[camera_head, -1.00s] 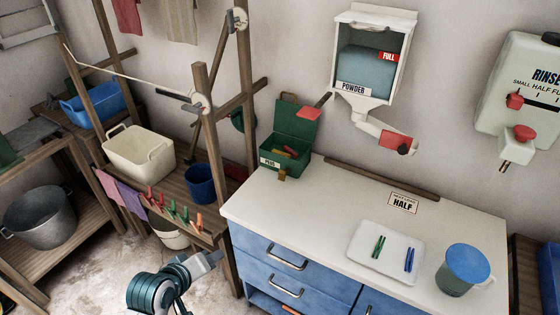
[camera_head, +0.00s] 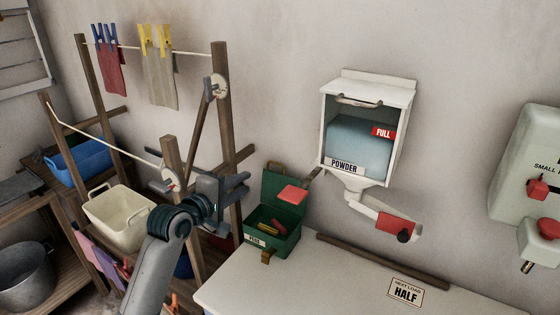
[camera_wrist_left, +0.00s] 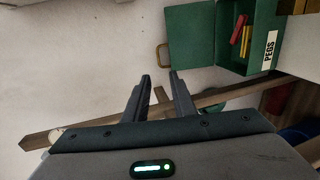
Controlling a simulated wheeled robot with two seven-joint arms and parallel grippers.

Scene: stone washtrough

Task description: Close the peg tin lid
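The green peg tin (camera_head: 272,240) stands at the left back corner of the white counter, with a "PEGS" label on its front. Its lid (camera_head: 283,192) stands up open at the back, with a handle on top. Red and yellow pegs (camera_wrist_left: 242,34) lie inside. My right gripper is out of view.
Wooden posts (camera_head: 172,190) of the drying rack stand close to my left arm. A powder dispenser (camera_head: 365,130) hangs on the wall to the right, with its red-handled chute (camera_head: 395,224) low over the counter. The counter (camera_head: 320,285) is bare in front of the tin.

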